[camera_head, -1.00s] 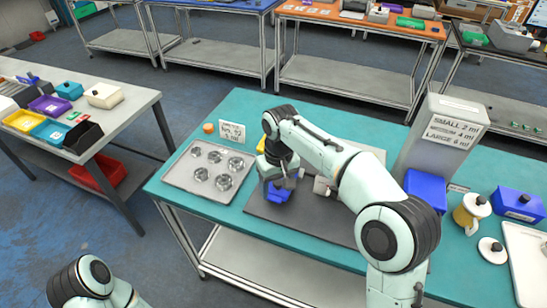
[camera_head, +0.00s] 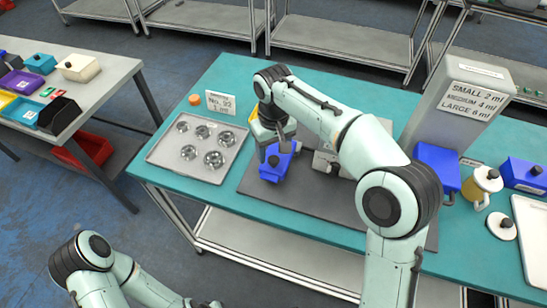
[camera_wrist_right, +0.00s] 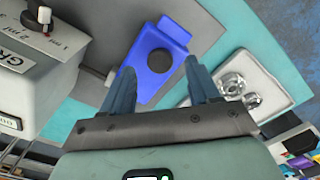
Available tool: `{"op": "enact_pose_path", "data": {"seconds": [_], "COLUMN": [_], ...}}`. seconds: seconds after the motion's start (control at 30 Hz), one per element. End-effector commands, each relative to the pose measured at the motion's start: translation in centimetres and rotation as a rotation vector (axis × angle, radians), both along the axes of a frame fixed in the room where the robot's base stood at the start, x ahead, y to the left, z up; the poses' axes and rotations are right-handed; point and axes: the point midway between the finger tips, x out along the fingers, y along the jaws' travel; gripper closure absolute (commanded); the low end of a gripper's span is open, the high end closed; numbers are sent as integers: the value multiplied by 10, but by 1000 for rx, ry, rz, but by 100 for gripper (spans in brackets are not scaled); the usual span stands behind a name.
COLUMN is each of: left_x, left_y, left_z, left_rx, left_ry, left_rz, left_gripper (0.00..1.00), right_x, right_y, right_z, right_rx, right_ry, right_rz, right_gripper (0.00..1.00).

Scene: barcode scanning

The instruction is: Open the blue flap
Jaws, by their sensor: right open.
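The blue flap (camera_head: 277,163) is on the dark grey mat, just below my right gripper (camera_head: 270,135) in the head view. My right gripper (camera_wrist_right: 162,74) is open, with one finger on each side of the flap in that view. Whether the fingers touch it cannot be told.
A metal tray (camera_head: 156,154) with several round metal parts lies left of the mat (camera_head: 300,208). A grey-white device (camera_wrist_right: 50,70) stands beside the flap. A tall labelled box (camera_head: 425,118), a blue box (camera_head: 437,165) and a yellow-and-white jug (camera_head: 482,188) are at the right.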

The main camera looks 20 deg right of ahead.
Motion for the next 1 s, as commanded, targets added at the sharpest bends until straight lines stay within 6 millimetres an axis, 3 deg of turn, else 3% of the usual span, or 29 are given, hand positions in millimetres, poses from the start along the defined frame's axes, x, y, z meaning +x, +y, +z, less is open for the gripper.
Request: {"op": "enact_pose_path", "data": {"seconds": [0.2, 0.53, 0.57, 0.73, 1.0], "left_x": [-3, -3, -3, -3, -3], "left_y": [0, 0, 0, 0, 0], "left_z": [-6, -6, -6, -6, -5], "left_rx": [0, 0, 0, 0, 0], "left_ry": [3, 3, 3, 3, 2], "left_rz": [0, 0, 0, 0, 0], "left_gripper": [57, 57, 57, 57, 57], "right_x": [0, 0, 0, 0, -2], "right_y": [0, 0, 0, 0, -3], "right_z": [-23, -26, -26, -26, -24], "right_rx": [0, 0, 0, 0, 7], "right_ry": [1, -1, -1, -1, 11], "right_rz": [0, -1, 0, 0, -2], "right_gripper": [39, 39, 42, 98, 100]}}
